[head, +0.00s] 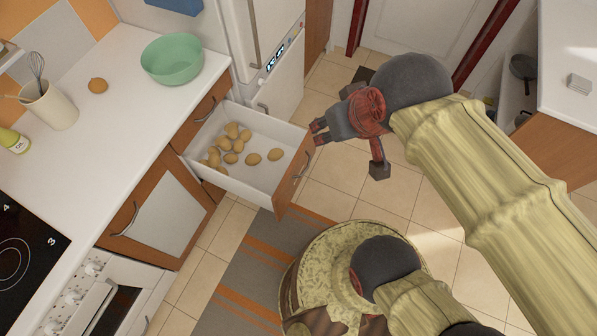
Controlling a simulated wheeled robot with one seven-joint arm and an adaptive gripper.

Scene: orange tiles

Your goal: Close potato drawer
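The potato drawer (293,184) is pulled out from the counter in the head view. It has white inner walls and a wooden front with a handle (302,165) on its outer side. Several potatoes (231,158) lie inside, mostly toward the left and back. My gripper (348,155) is just right of the drawer front, with its two dark fingers spread wide and nothing seen between them. One finger is close to the upper end of the drawer front. I cannot tell whether it touches.
The counter holds a green bowl (172,59), an onion (97,85) and a utensil cup (49,106). A cabinet (160,222) and an oven (95,300) stand left of the drawer. A white fridge (270,60) stands behind. Tiled floor and a striped rug (248,285) lie below.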

